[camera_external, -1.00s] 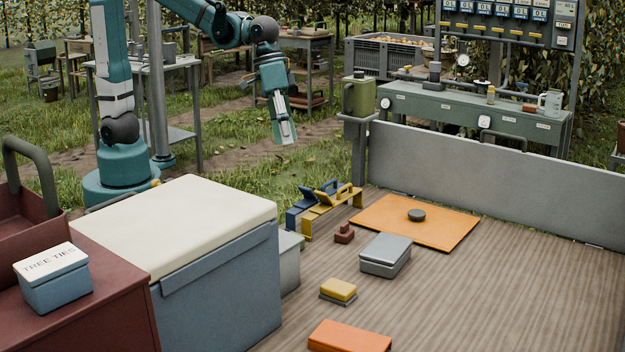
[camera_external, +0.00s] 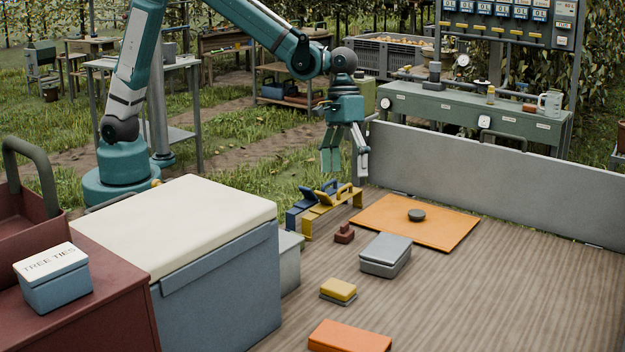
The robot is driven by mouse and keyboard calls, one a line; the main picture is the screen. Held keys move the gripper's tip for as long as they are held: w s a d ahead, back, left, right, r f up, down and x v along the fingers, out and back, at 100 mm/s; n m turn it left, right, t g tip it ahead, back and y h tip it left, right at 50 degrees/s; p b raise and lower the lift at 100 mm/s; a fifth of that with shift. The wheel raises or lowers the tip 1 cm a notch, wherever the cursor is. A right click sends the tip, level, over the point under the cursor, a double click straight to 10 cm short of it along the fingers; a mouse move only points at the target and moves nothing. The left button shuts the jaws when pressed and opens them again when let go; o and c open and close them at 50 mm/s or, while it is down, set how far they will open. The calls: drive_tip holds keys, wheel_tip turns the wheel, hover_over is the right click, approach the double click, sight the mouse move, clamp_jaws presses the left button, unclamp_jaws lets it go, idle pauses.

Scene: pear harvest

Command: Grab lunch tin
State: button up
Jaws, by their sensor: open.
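A grey lidded tin (camera_external: 386,256), which looks like the lunch tin, lies flat and closed on the wooden deck. My gripper (camera_external: 346,165) points down with its fingers spread and nothing between them. It is in the air, up and to the left of the tin in the picture, in front of the grass and above the blue and yellow tools. It is well apart from the tin. Nothing hides the tin.
An orange mat (camera_external: 440,222) with a dark round knob lies behind the tin. A small red block (camera_external: 344,233), a yellow-topped block (camera_external: 338,290) and an orange box (camera_external: 349,337) are nearby. A yellow tool (camera_external: 330,200) stands at the deck's edge. The right deck is clear.

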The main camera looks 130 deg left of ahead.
drive_tip(key=w+a+f+n+h, duration=0.1)
drive_tip(key=w+a+f+n, duration=0.3)
drive_tip(key=a+f, duration=0.6)
drive_tip(key=n+g+h, duration=0.1)
drive_tip(key=n, duration=0.1)
approach(389, 244)
drive_tip(key=x, duration=0.5)
drive_tip(key=shift+p, duration=0.4)
drive_tip(key=shift+x, duration=1.35)
drive_tip(key=shift+s+b, duration=0.1)
drive_tip(key=shift+b, duration=0.2)
drive_tip(key=shift+s+b+x, duration=0.2)
drive_tip(key=shift+b+x, duration=0.55)
drive_tip(key=shift+x, duration=1.85)
drive_tip(key=shift+w, duration=0.2)
